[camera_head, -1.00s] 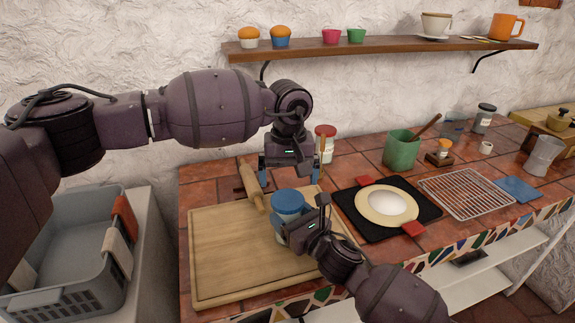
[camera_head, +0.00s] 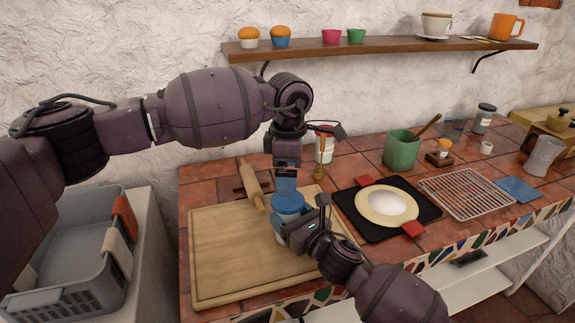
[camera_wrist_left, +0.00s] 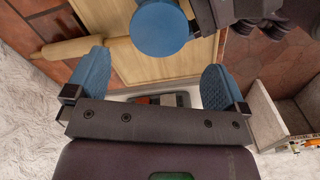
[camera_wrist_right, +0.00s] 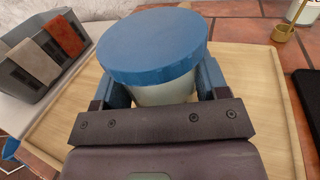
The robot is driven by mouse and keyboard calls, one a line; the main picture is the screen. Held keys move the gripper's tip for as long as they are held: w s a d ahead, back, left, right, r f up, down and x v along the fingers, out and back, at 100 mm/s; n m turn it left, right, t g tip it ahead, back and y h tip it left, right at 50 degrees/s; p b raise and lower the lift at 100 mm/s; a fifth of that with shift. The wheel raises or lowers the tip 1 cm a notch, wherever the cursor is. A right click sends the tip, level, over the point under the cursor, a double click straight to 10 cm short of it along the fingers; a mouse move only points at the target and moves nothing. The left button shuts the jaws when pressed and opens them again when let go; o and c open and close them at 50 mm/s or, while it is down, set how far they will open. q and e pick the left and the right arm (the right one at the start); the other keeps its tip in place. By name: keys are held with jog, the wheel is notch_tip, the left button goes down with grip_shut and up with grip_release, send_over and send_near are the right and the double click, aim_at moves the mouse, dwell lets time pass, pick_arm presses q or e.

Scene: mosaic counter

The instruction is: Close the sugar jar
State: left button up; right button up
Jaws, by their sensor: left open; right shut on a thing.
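The sugar jar, with a pale body (camera_wrist_right: 165,94) and a wide round blue lid (camera_wrist_right: 152,45) on top, stands upright on the cutting board. The lid looks level; whether it is fully tight I cannot tell. My right gripper (camera_head: 284,236) is shut around the jar body below the lid, and its blue fingers flank the jar in the right wrist view. My left gripper (camera_head: 285,192) points down just above and behind the lid in the head view. Its fingers are apart and empty in the left wrist view (camera_wrist_left: 155,82), with the lid (camera_wrist_left: 160,28) beyond them.
The wooden cutting board (camera_head: 225,270) lies under the jar, with a rolling pin (camera_head: 250,184) at its back edge. A red-lidded jar (camera_head: 325,150) stands behind my left gripper, partly hidden. A black mat (camera_head: 350,222) with a plate lies to the right. The board's left part is clear.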

aim_at(287, 199)
pick_arm(q)
jog(key=n, duration=0.6)
jog(key=shift+r+n, duration=0.25)
jog(key=shift+n, duration=0.15)
jog(key=n, duration=0.6)
jog(key=shift+a+r+n, duration=0.1)
jog(key=shift+r+n, duration=0.15)
jog(key=shift+n, duration=0.15)
jog(key=shift+f, duration=4)
